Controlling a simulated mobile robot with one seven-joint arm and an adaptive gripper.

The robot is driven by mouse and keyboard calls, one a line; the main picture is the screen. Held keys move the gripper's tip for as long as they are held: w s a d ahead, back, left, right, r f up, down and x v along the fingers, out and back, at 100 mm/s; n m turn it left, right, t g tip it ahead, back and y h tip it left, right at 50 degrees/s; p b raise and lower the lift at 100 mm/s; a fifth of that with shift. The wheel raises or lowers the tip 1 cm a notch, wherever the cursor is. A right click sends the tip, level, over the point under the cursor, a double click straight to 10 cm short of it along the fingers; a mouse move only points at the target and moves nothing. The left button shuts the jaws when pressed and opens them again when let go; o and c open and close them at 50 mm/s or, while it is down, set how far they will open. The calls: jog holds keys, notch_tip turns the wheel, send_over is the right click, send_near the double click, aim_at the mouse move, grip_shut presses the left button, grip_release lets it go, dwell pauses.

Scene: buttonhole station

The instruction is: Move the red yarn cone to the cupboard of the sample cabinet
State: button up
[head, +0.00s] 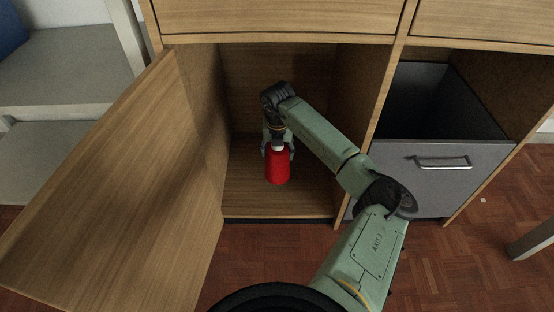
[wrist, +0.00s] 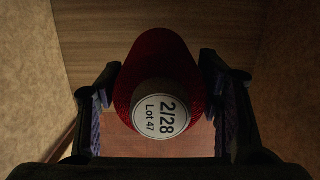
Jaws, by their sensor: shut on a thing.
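The red yarn cone (head: 278,168) is upright inside the open cupboard (head: 240,204) of the sample cabinet, at or just above its floor; I cannot tell if it touches. My gripper (head: 278,151) reaches in from above and is shut on the cone near its top, one finger on each side. In the wrist view the red yarn cone (wrist: 152,70) sits between the fingers of my gripper (wrist: 160,105). Its white top label reads "2/28 Lot 47".
The wooden cupboard door (head: 110,185) stands swung open to the left. A grey drawer (head: 435,180) with a metal handle is pulled out at the right. Closed wooden drawers (head: 280,17) run above the opening. Grey shelves (head: 60,70) stand at far left.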

jog(key=shift+w+a+f, duration=0.1)
jog(key=shift+w+a, duration=0.05)
notch_tip(320, 180, down, 3)
jog(key=shift+f+b, duration=0.15)
jog(key=shift+b, duration=0.6)
jog(key=o, duration=1.8)
jog(key=shift+f, duration=0.15)
jog(key=shift+c, duration=0.2)
jog(key=r+p, duration=0.1)
jog(key=r, duration=0.3)
jog(key=s+r+p, duration=0.1)
jog(key=r, duration=0.3)
jog(key=s+r+p, duration=0.1)
jog(key=r, duration=0.3)
jog(key=shift+r, duration=0.1)
